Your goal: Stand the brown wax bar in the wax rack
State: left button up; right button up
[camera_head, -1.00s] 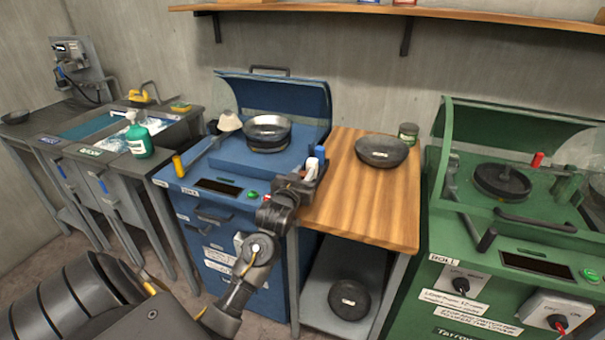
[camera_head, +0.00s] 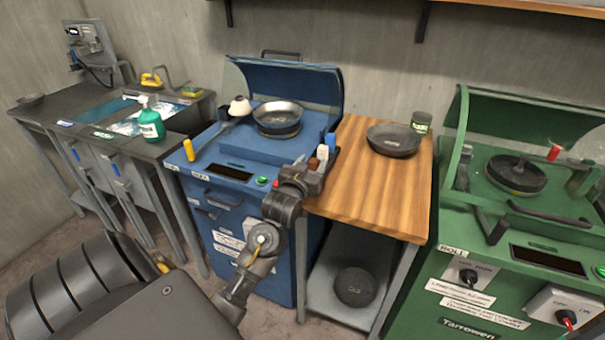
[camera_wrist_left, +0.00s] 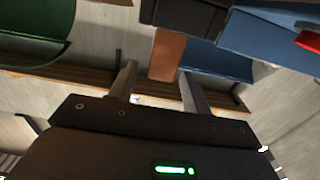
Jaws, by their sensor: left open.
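The brown wax bar (camera_wrist_left: 168,52) shows in the left wrist view, just ahead of my left gripper's fingers (camera_wrist_left: 157,74), which are apart with a gap between them. Its far end meets a dark wax rack (camera_wrist_left: 185,14), and it appears to stand upright there. In the head view my left gripper (camera_head: 305,175) is at the right front edge of the blue machine, close to the brown bar (camera_head: 313,163). A white bar (camera_head: 322,153) and a blue bar (camera_head: 330,141) stand behind it. My gripper and wrist hide most of the rack. My right gripper is out of view.
The green machine (camera_head: 470,260) is at the right.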

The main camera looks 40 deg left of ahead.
pick_arm(q)
jog(key=v, duration=1)
jog(key=shift+s+b, duration=0.15)
jog(key=shift+b, duration=0.25)
jog(key=shift+d, duration=0.1)
